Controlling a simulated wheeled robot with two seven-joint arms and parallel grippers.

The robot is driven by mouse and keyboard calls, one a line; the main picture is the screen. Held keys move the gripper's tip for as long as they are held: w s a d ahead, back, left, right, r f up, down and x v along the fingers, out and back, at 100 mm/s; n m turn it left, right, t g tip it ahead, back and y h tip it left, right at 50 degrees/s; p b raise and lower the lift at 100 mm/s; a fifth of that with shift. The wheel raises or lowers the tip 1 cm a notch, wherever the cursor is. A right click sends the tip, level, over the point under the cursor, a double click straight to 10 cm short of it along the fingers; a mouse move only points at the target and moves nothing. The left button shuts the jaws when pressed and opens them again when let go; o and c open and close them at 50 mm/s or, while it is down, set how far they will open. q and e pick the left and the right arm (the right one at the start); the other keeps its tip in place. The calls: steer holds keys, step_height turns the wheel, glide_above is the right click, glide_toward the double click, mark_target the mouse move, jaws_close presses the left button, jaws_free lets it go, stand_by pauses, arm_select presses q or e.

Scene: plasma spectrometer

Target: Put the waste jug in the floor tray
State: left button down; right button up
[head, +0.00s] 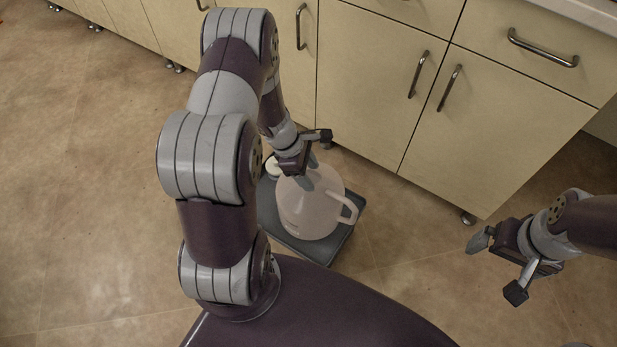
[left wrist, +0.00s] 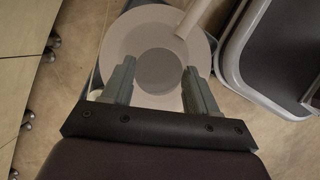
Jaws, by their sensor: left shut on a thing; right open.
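The waste jug (head: 312,213) is a pale, wide-bodied jug with a looped handle on its right, upright below my left gripper (head: 308,163). My left gripper is shut on the jug's top; in the left wrist view its two fingers (left wrist: 158,85) flank the grey round top of the jug (left wrist: 125,45). The dark grey floor tray (head: 338,250) lies on the floor under the jug. The jug is over or in the tray; whether its base touches the tray is hidden. My right gripper (head: 502,264) is open and empty, off to the right above the floor.
A white round cap (head: 273,167) shows at the tray's back left, partly hidden by my left arm. Cream cabinets (head: 385,75) with metal handles stand close behind the tray. The tiled floor (head: 85,200) at the left is clear.

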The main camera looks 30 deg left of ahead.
arm_select(q)
steer(key=shift+f, duration=1)
steer(key=shift+c, duration=1.5)
jaws_free()
arm_select(e)
steer(key=shift+f, duration=0.6)
arm_select(q)
steer(key=shift+r, duration=0.1)
steer(key=shift+r, duration=0.35)
steer(key=p+v, duration=0.7)
steer(key=v, duration=0.5)
steer(key=s+d+r+m+y, duration=0.2)
steer(key=d+r+m, duration=0.3)
steer(key=m, duration=0.6)
steer(key=s+d+r+m+y, duration=0.2)
steer(key=s+d+r+m, duration=0.3)
steer(key=r+m, duration=0.4)
steer(key=shift+s+m+b, duration=0.2)
steer(key=shift+m+b, duration=0.1)
steer(key=shift+m, duration=0.7)
arm_select(e)
step_height(320, 180, up, 6)
steer(key=shift+r, duration=0.25)
